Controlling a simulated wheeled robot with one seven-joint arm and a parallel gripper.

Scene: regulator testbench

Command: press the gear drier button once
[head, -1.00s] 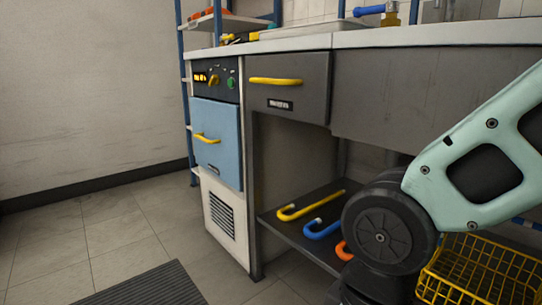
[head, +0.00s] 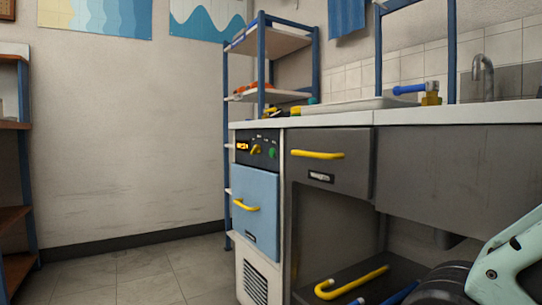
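The gear drier (head: 257,205) appears to be the unit with a blue door under the left end of the counter. Its dark top panel has a small lit orange display (head: 242,146), a yellow knob (head: 255,149) and a round green button (head: 273,153). The blue door has a yellow handle (head: 245,204) and looks closed. Part of my arm shows at the lower right, well apart from the panel. My gripper is out of view.
A grey drawer (head: 330,163) with a yellow handle sits right of the drier. Hooked tools (head: 350,283) lie on the lower shelf. A blue-framed rack (head: 262,70) stands behind the counter (head: 420,114). Floor (head: 130,270) left of the drier is clear. A shelf (head: 15,170) stands far left.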

